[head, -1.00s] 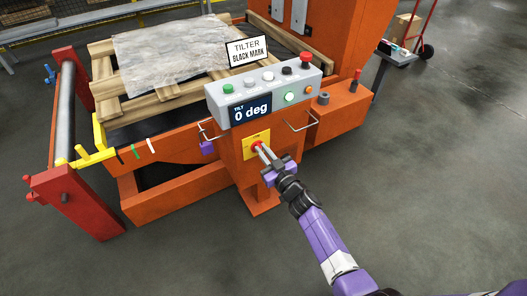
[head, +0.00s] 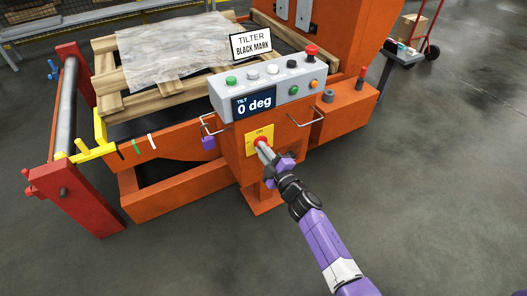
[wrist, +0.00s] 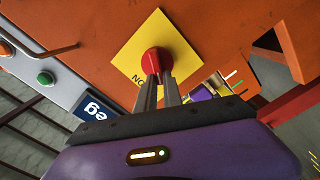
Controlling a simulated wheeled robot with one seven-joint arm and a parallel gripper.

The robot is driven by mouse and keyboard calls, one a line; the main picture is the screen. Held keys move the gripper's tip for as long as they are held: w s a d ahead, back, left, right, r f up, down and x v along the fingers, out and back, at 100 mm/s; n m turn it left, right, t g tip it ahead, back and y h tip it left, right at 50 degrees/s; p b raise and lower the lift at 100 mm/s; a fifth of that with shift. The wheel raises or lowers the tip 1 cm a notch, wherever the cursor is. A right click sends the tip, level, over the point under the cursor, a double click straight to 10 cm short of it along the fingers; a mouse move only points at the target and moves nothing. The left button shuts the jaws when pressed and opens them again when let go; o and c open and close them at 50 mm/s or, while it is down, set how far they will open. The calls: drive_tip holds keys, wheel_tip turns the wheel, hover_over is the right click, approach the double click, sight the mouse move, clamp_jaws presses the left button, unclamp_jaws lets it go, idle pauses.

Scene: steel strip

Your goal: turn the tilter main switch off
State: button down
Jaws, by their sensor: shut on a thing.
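The main switch is a red knob (head: 261,141) on a yellow plate (head: 250,148) on the front of the orange tilter pedestal. "ON" is printed at the plate's top edge. My gripper (head: 264,147) is shut on the red knob, with its body tilted. In the wrist view the two fingers (wrist: 159,85) close on the red knob (wrist: 156,58) in front of the yellow plate (wrist: 160,25). The fingers hide part of the knob and plate, so I cannot read the knob's exact pointer position. The display (head: 254,104) reads "TILT 0 deg".
Above the switch is a grey control panel (head: 222,99) with several buttons and a red mushroom button (head: 311,51). Wire handles (head: 309,117) stick out on both sides of the pedestal. A yellow arm (head: 92,153) and red post are at left.

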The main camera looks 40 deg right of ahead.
drive_tip(key=n+b, duration=0.1)
drive_tip(key=n, duration=0.2)
drive_tip(key=f+n+b, duration=0.1)
drive_tip(key=n, duration=0.2)
drive_tip(key=shift+a+f, duration=0.1)
drive_tip(key=shift+a, duration=0.05)
idle(0.6)
drive_tip(key=c, duration=1.5)
unclamp_jaws()
drive_tip(key=v, duration=0.7)
drive_tip(key=shift+s+a, duration=0.15)
drive_tip(key=shift+s, duration=0.2)
